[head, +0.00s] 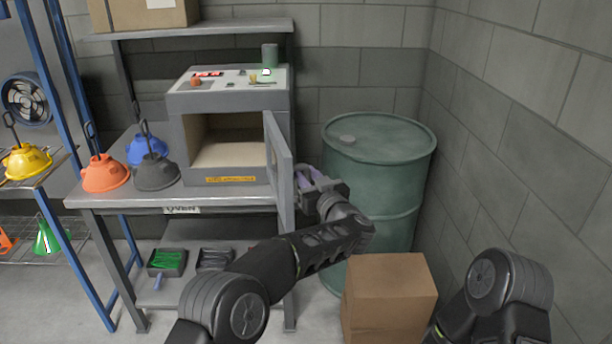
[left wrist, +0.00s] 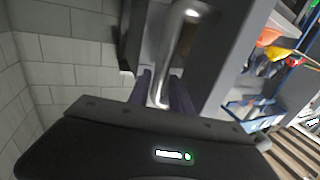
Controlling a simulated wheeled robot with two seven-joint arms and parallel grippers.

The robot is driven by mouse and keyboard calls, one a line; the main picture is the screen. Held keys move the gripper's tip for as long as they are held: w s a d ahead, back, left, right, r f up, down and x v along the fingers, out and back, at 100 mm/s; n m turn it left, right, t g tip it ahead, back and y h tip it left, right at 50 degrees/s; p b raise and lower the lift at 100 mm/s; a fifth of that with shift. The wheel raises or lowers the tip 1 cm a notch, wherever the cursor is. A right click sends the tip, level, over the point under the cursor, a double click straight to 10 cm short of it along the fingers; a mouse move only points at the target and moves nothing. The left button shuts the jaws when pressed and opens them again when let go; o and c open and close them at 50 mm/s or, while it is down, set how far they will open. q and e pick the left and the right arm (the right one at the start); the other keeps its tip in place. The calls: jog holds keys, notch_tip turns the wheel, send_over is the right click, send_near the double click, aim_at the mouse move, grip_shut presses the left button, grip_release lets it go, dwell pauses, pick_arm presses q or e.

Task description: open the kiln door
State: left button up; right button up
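The grey kiln (head: 230,100) stands on the metal table, its front opening showing a bare pale chamber. Its door (head: 279,165) is swung well open, hinged on the right side and seen nearly edge-on. My left gripper (head: 310,181) is at the door's outer face. In the left wrist view, the shiny bar handle (left wrist: 175,50) runs down between the two purple fingers of that gripper (left wrist: 163,92), which close around it. The exact finger contact is hard to see. My right arm shows at the lower right of the head view; its gripper is out of view.
A green drum (head: 378,180) stands right of the door, with a cardboard box (head: 389,295) in front of it. Orange, blue and black hoods (head: 155,170) sit on the table left of the kiln.

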pick_arm(q)
jog(key=b+v, duration=0.1)
jog(key=v, duration=0.6)
jog(key=shift+s+b, duration=0.3)
jog(key=shift+b, duration=0.1)
